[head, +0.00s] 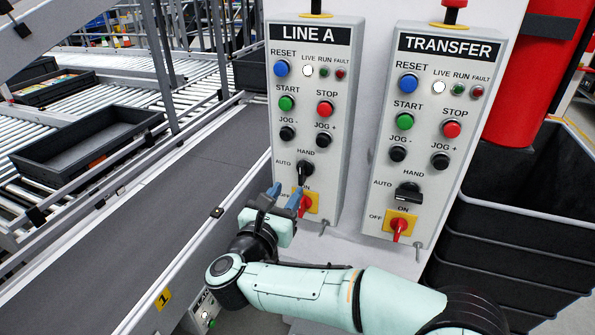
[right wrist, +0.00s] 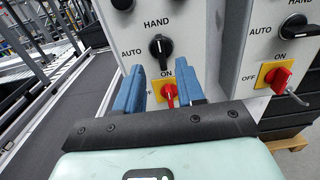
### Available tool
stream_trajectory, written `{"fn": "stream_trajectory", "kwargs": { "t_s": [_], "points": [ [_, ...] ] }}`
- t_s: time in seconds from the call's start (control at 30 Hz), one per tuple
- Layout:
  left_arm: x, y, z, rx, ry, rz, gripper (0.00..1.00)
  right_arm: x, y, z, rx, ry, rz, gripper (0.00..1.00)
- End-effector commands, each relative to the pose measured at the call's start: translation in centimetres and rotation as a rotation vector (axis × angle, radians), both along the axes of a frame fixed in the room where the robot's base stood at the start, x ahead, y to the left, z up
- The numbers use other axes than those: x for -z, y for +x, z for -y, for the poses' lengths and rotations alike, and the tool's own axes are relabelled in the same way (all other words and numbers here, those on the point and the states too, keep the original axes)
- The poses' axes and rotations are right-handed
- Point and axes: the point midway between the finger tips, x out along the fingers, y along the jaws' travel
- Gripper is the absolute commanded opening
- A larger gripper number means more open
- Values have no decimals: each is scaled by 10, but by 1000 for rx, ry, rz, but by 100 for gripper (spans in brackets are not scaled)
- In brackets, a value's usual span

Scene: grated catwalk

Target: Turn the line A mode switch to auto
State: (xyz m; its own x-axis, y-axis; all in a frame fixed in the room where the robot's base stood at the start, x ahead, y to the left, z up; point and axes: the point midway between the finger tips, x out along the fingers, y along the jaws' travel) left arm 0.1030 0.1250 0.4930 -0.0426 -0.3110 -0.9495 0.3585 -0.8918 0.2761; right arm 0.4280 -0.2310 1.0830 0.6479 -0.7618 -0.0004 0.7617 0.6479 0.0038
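The LINE A panel (head: 345,100) carries a black mode switch (head: 305,171) below its jog buttons, marked HAND above and AUTO at left. The switch also shows in the right wrist view (right wrist: 160,48); its handle stands upright, towards HAND. My right gripper (head: 286,190) is open, its blue fingers just below and in front of the switch, apart from it and empty. In the right wrist view the fingertips (right wrist: 160,76) stand either side of the red ON/OFF handle (right wrist: 169,94), which lies behind them. My left gripper is not in view.
The TRANSFER panel (head: 437,120) stands to the right with a similar mode switch (head: 408,192), its handle lying sideways towards AUTO. A conveyor belt (head: 150,215) runs at left. Black bins (head: 520,230) stand at right. Open space lies in front of the panels.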

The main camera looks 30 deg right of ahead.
Motion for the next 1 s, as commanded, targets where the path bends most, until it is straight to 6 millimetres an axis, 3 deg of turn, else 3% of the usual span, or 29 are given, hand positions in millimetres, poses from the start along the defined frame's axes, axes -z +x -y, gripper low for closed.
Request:
{"fn": "stream_trajectory", "kwargs": {
  "t_s": [0.2,0.4,0.83,0.87,0.97,1.0],
  "points": [
    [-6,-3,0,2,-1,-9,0,-1,31,37,3,-3,-2,38],
    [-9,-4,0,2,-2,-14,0,0,50,58,1,-3,-2,38],
    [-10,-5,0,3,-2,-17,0,1,57,67,-2,-3,-2,38],
    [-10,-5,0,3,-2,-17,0,0,57,67,-2,-3,-2,35],
    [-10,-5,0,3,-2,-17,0,1,57,66,-2,-3,-2,2],
    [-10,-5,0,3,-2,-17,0,1,57,67,-2,-3,-2,0]
  ]
}}
